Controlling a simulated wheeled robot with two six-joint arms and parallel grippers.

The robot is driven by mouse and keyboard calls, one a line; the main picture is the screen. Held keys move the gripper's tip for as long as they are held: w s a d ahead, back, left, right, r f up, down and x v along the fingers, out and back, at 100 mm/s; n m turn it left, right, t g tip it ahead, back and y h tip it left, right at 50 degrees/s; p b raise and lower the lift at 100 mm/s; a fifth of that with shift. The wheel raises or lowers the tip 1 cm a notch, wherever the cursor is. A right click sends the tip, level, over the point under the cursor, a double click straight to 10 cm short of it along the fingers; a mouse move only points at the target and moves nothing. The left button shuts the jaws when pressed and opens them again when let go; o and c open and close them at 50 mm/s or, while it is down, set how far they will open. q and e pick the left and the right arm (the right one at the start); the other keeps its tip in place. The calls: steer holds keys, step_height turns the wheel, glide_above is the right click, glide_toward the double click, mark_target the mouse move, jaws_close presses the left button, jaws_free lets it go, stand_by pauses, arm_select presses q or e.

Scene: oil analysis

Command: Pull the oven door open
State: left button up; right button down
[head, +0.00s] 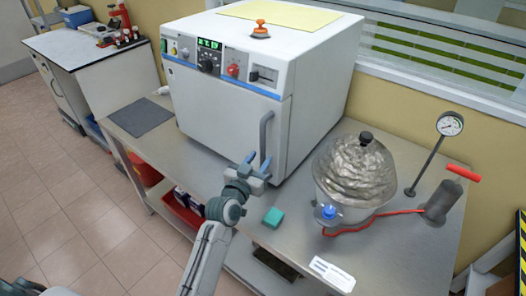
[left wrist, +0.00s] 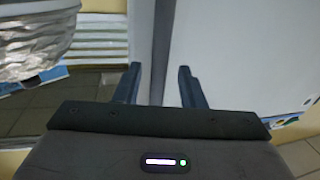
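The oven (head: 235,85) is a large white box on a steel bench. Its front door (head: 215,105) looks closed. A grey vertical handle (head: 266,135) is at the door's right side. My left gripper (head: 257,163) is at the handle's lower end, its blue fingers apart. In the left wrist view my left gripper (left wrist: 160,87) is open, with a grey upright bar (left wrist: 162,50), apparently the handle, between the fingers. I cannot tell whether either finger touches it. The white door (left wrist: 230,50) fills the right of that view. My right gripper is not in view.
A foil-wrapped vessel (head: 356,170) with a red hose and a pressure gauge (head: 449,124) stand right of the oven. A teal block (head: 273,217) lies near the bench's front edge. A dark mat (head: 140,117) lies at left. Floor in front of the bench is clear at left.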

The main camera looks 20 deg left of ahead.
arm_select(q)
steer(key=shift+w+d, duration=0.15)
steer(key=shift+w, duration=0.6)
steer(key=shift+w+d, duration=0.1)
steer(key=shift+w, duration=0.6)
steer(key=shift+c, duration=0.5)
jaws_close()
steer(key=shift+s, duration=0.1)
